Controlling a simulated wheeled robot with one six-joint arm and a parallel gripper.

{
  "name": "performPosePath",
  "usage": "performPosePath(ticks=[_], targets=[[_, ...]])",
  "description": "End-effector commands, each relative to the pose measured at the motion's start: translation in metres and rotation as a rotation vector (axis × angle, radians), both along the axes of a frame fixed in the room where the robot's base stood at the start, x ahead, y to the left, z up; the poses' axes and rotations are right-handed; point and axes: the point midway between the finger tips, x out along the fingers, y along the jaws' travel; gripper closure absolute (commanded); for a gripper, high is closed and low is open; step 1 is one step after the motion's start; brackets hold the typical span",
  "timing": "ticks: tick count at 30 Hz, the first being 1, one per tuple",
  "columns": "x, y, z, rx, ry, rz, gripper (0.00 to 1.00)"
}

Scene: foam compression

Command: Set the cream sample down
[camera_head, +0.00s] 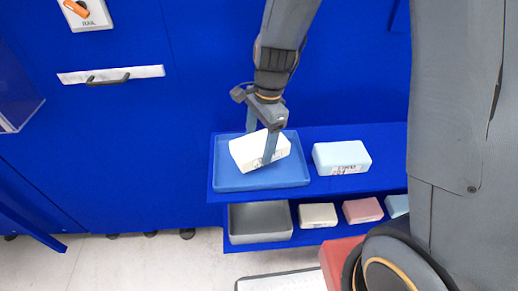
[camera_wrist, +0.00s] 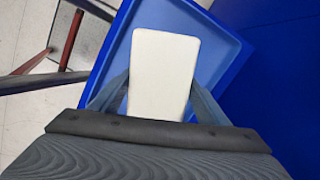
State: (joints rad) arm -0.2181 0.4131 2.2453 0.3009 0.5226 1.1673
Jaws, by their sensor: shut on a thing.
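The cream sample (camera_head: 245,152) is a pale block over the blue tray (camera_head: 230,181) on the upper shelf in the head view. My gripper (camera_head: 259,143) is shut on it, with one finger on each side. In the wrist view the cream sample (camera_wrist: 165,75) lies between my two fingers (camera_wrist: 160,97), with the blue tray (camera_wrist: 222,42) behind it. The sample looks slightly tilted in the head view. I cannot tell whether its underside touches the tray floor.
A light blue block (camera_head: 341,158) stands right of the tray on the upper shelf (camera_head: 318,187). On the lower shelf are a grey bin (camera_head: 260,223), another cream block (camera_head: 318,215), a pink block (camera_head: 362,210) and a partly hidden light blue block (camera_head: 397,205).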

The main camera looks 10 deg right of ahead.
Motion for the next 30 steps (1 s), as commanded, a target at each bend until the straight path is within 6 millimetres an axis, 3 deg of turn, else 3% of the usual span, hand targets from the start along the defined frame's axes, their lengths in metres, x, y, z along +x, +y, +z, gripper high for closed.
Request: performPosePath(ticks=[6,19,20,23,30], targets=[[-0.001,0.0,-0.026,-0.001,0.003,0.0,0.55],[0.0,0.0,-0.032,-0.001,0.002,0.001,0.55],[0.0,0.0,-0.032,-0.001,0.002,0.001,0.29],[0.0,0.0,-0.032,0.0,0.001,0.001,0.12],[0.0,0.0,-0.032,0.0,0.001,0.001,0.12]])
